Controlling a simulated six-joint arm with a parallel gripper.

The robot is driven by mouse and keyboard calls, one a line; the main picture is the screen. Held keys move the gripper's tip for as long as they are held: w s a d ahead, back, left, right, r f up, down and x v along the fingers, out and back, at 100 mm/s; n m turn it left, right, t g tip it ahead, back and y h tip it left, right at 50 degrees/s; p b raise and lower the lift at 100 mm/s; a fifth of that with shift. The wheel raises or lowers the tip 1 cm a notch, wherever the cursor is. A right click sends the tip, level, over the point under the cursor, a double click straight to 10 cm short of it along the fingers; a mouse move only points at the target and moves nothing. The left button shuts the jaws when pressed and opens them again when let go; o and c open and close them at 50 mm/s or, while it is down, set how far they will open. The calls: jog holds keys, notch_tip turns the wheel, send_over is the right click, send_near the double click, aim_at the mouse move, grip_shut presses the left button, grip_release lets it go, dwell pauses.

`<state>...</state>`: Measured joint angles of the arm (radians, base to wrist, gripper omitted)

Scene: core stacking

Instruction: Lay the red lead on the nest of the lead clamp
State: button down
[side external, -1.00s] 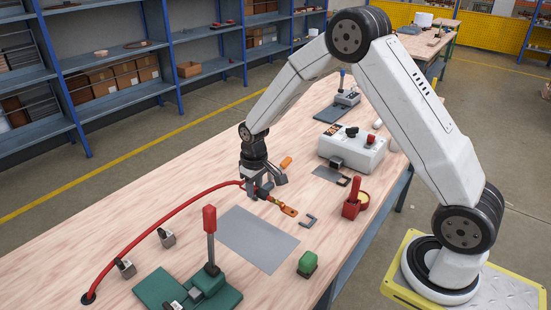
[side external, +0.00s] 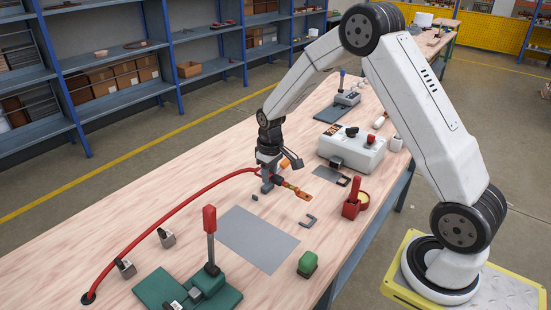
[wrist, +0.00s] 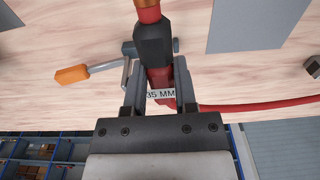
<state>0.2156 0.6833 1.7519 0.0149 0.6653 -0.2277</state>
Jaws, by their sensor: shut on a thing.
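The red lead (side external: 180,205) rises from a hole at the table's near left and arcs to my gripper (side external: 268,181), with a dark sleeve and copper-coloured end beyond it. In the wrist view, my gripper (wrist: 157,85) is shut around the red lead (wrist: 158,76) at a "35 MM" label; the dark sleeve (wrist: 153,40) is just past the fingers. The gripper is low over the table; I cannot tell whether the lead end touches it. The lead clamp appears to be the green-based fixture (side external: 208,291) with an upright red handle, at the near edge. I cannot make out its nest clearly.
A grey plate (side external: 258,239) lies between gripper and clamp. An orange-handled tool (wrist: 72,75) lies beside the gripper. Two small grey clips (side external: 166,238) stand leftward.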

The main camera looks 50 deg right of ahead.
send_over(270, 201)
jog(key=shift+a+f, duration=0.1)
jog(key=shift+f, duration=2.55)
jog(key=shift+f, duration=1.35)
jog(key=shift+c, duration=1.6)
grip_release()
jog(key=shift+s, duration=0.1)
jog(key=shift+r, duration=0.15)
jog(key=shift+s+r, duration=0.15)
jog(key=shift+r, duration=3.6)
jog(key=s+a+r+t, duration=0.1)
jog(key=s+a+r, duration=0.2)
jog(key=s, duration=0.6)
jog(key=s+a+r+t, duration=0.1)
jog(key=s+a+r, duration=0.2)
jog(key=s+a, duration=0.4)
jog(key=shift+s+r, duration=0.35)
jog(key=shift+s, duration=0.6)
